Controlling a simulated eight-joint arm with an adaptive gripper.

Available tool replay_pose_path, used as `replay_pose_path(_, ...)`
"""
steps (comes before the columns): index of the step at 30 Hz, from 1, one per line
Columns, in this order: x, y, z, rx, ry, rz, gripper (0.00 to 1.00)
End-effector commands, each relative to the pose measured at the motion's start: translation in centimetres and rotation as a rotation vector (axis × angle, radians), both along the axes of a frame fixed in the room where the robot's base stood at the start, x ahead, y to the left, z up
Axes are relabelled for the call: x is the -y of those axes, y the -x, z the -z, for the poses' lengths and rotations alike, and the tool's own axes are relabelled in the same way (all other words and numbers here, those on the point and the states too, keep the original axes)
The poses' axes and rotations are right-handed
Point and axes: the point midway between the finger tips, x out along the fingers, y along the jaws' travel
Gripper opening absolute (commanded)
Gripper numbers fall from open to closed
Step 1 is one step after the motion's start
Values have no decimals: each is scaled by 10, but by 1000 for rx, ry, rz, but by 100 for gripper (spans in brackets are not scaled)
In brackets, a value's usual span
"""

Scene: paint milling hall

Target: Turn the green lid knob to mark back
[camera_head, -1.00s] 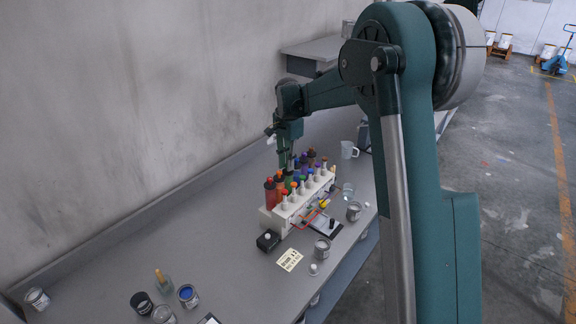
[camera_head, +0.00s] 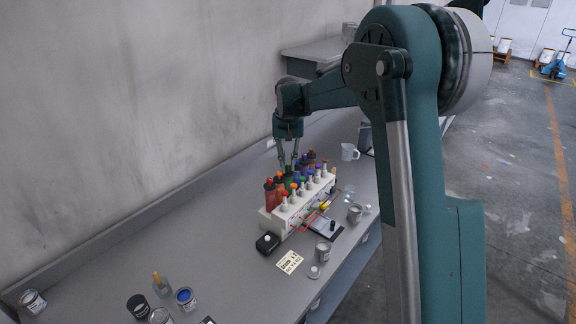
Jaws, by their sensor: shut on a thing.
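A white rack (camera_head: 275,226) on the bench holds a back row of coloured bottles and a front row of white posts with coloured tops. A green bottle (camera_head: 289,176) stands in the back row, between orange and purple ones. My gripper (camera_head: 290,164) points down over it, with its two fingers on either side of the bottle's top. The gripper is shut on the green lid knob, which is mostly hidden by the fingers. The marks around the knob are too small to read from here.
A black box (camera_head: 268,243), a label card (camera_head: 289,262) and metal cans (camera_head: 323,252) sit in front of the rack. A white mug (camera_head: 349,152) stands behind it to the right. The bench's left middle is clear; the wall runs along the back.

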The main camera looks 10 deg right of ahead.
Motion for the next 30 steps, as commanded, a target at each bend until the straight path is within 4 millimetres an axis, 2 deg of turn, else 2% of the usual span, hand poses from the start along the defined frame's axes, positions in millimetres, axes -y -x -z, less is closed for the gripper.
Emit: replay_pose_path(30, -1, -1, -1, 2, 0, -943, 1)
